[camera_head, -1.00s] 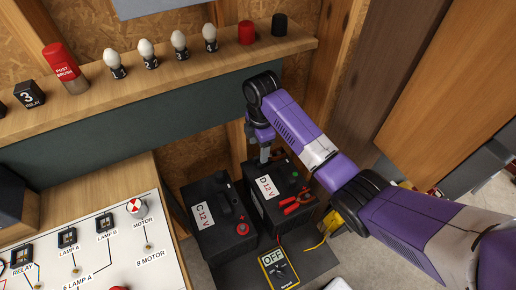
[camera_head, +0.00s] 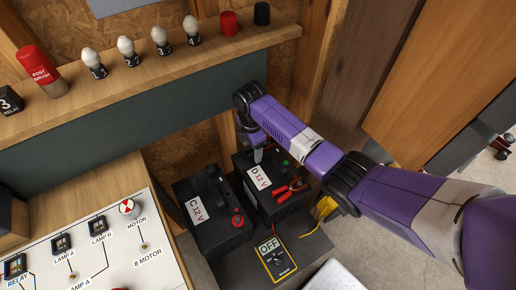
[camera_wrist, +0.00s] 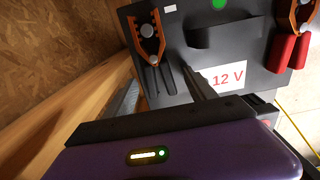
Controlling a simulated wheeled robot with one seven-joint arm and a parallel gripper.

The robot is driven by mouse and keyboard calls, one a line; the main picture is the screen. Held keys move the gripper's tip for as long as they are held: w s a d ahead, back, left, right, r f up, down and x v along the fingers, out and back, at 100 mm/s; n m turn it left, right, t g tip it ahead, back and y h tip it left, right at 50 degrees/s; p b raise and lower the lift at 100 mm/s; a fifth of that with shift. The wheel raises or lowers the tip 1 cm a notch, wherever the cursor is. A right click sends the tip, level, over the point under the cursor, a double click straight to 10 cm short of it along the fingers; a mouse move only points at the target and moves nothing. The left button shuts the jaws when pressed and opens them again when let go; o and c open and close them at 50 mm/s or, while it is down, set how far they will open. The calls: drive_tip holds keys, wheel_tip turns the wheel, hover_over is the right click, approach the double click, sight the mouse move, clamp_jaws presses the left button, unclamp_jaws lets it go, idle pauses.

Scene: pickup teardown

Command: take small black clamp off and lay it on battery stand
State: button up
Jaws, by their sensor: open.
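The small black clamp (camera_wrist: 150,45) has copper-coloured jaws and black handles. It sits at the left end of battery D's top (camera_wrist: 185,45) in the wrist view. In the head view my gripper and wrist hide it. My gripper (camera_wrist: 162,90) is open, its dark fingers reaching toward the clamp's handles with nothing held. Whether they touch the handles I cannot tell. In the head view my gripper (camera_head: 257,155) points down over the back left of battery D (camera_head: 285,208). The battery stand (camera_head: 308,252) is the dark surface under the batteries, bare at the front right.
A red clamp (camera_head: 288,187) is on battery D's right side. Battery C (camera_head: 214,232) stands close to its left. A multimeter (camera_head: 274,259) lies on the stand in front, with leads. A wooden post (camera_wrist: 70,110) runs close to my gripper's left.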

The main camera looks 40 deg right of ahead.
clamp_jaws()
